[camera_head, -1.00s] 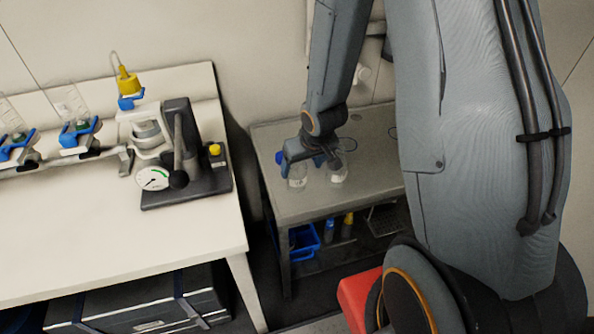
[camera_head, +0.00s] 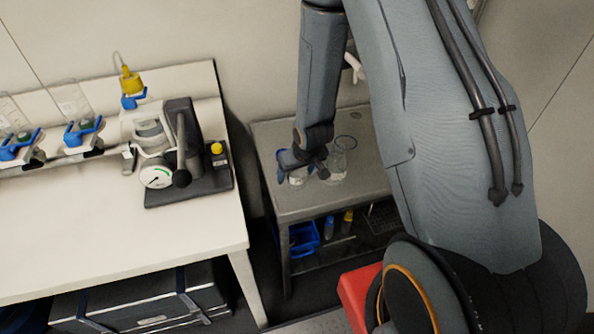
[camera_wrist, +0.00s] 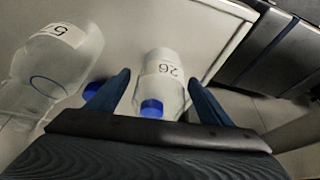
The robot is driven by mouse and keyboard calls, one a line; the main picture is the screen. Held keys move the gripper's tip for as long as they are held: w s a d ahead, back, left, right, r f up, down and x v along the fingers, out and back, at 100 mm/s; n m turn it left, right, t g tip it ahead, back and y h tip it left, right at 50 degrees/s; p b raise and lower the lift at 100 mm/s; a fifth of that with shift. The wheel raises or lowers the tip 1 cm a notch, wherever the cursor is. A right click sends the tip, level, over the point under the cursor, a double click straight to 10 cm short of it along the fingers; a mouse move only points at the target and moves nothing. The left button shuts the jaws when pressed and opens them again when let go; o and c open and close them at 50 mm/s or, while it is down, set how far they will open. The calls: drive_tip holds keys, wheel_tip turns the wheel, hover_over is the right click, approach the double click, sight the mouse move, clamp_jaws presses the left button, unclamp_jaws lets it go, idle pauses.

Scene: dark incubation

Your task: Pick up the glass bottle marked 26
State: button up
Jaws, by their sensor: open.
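The glass bottle marked 26 (camera_wrist: 165,72) is clear, with a white label and a blue cap (camera_wrist: 152,108). In the wrist view it lies between the two fingers of my gripper (camera_wrist: 157,95), with a gap on each side. My gripper is open and holds nothing. In the head view my gripper (camera_head: 303,174) is low over the grey side table (camera_head: 292,211), at a clear bottle that it partly hides. No number can be read there.
Another clear bottle, marked 5 (camera_wrist: 62,58), stands close by on the left in the wrist view. The white bench (camera_head: 110,228) with a gauge device (camera_head: 157,177) is to the left.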

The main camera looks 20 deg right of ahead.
drive_tip(key=shift+c, duration=0.4)
drive_tip(key=c, duration=1.2)
